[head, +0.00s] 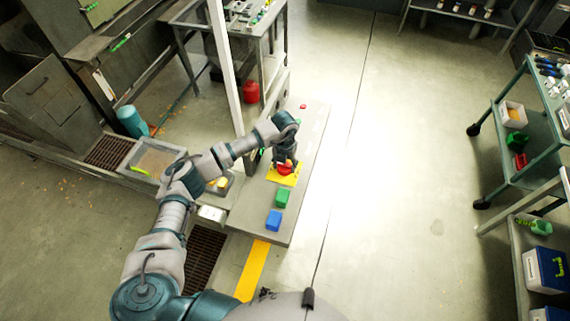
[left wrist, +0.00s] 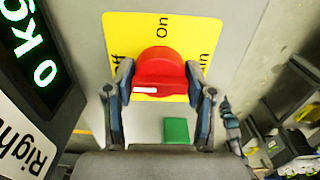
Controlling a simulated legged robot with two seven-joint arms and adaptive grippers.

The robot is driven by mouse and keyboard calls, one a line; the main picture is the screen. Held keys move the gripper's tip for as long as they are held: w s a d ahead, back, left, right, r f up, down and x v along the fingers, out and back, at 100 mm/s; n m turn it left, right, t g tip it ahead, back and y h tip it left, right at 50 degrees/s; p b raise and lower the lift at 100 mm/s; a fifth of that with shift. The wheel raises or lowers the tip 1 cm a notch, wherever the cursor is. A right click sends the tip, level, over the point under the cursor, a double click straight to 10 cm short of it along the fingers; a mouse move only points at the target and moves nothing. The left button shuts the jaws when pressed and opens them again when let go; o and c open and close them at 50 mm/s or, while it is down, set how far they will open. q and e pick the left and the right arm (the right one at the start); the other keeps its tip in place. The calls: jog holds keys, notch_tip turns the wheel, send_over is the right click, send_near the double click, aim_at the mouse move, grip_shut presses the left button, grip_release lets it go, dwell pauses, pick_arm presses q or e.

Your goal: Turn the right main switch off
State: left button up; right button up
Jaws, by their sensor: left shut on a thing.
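The red main switch (left wrist: 160,72) is a rotary knob on a yellow plate (left wrist: 206,45). In the left wrist view the plate reads "On", and the words at its sides are partly covered. A white mark shows on the knob's left part. My left gripper (left wrist: 159,84) is shut on the knob, one finger on each side. In the head view the red switch (head: 284,169) is mostly hidden under my left gripper (head: 286,161), on the yellow plate (head: 271,177) of a grey console. My right gripper is not in view.
Below the switch on the console (head: 300,213) are a green button (head: 282,197) and a blue button (head: 274,220). A display reading "0 kg" (left wrist: 40,50) and a label "Right" (left wrist: 25,148) stand left in the wrist view. Floor to the console's right is clear.

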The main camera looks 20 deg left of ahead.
pick_arm(q)
jog(key=o, duration=1.2)
jog(key=shift+s, duration=0.1)
notch_tip(320, 180, up, 12)
jog(key=shift+f, duration=0.1)
